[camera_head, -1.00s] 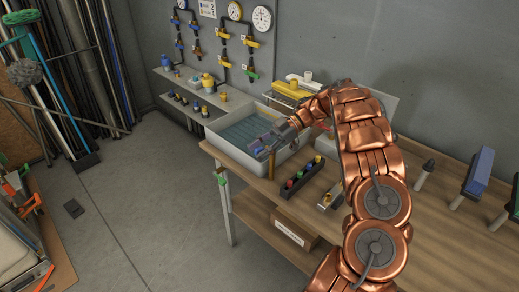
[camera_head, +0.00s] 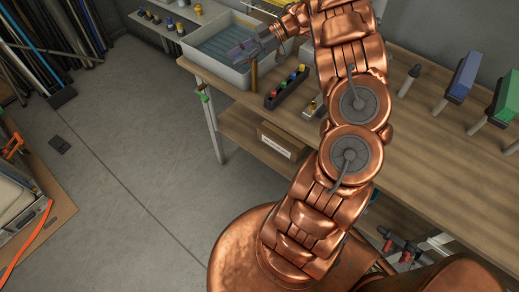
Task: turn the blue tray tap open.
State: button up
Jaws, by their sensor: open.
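A pale tray (camera_head: 215,66) with a blue-grey ribbed inside stands at the far left end of the wooden bench. My gripper (camera_head: 241,52) is over the tray's near right part; its fingers are small in the picture and look open and empty. I cannot make out a blue tap handle on the tray, and my gripper covers part of that area. A green-handled fitting (camera_head: 203,94) shows below the bench edge, left of the tray's near corner, apart from my gripper.
A brass-coloured cylinder (camera_head: 254,76) stands at the tray's near corner. A dark rack with coloured knobs (camera_head: 287,88) is right of it. A cardboard box (camera_head: 278,140) sits on the lower shelf. Blue (camera_head: 467,76) and green blocks on handles stand at right. Floor at left is largely clear.

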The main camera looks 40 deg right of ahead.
jog(key=m+t+h+b, duration=0.1)
jog(key=m+t, duration=0.1)
jog(key=w+d+m+t+h+b, duration=0.1)
jog(key=m+t+b, duration=0.1)
jog(key=w+m+t+h+b, duration=0.1)
jog(key=m+t+b, duration=0.1)
jog(key=shift+w+d+f+h, duration=0.1)
jog(key=shift+d+f+h, duration=0.05)
jog(key=shift+f+h, duration=0.15)
jog(key=shift+s+d+r+m+t+h+b, duration=0.6)
jog(key=shift+s+d+r+m+h+b, duration=0.95)
jog(key=shift+r+m+h, duration=1.7)
jog(key=shift+s+d+r+m+t+h+b, duration=0.75)
jog(key=shift+d+r+m+h+b, duration=1.4)
jog(key=shift+h, duration=2.2)
jog(key=s+a+f+g+y+p, duration=0.2)
jog(key=s+a+f+g, duration=0.4)
jog(key=s+a, duration=0.5)
jog(key=s+a+f+g+y+p, duration=0.2)
jog(key=s+a+f+g, duration=0.4)
jog(key=s+a, duration=0.6)
jog(key=s+f+p, duration=0.1)
jog(key=s, duration=0.2)
jog(key=shift+s+n, duration=0.2)
jog(key=shift+n, duration=0.2)
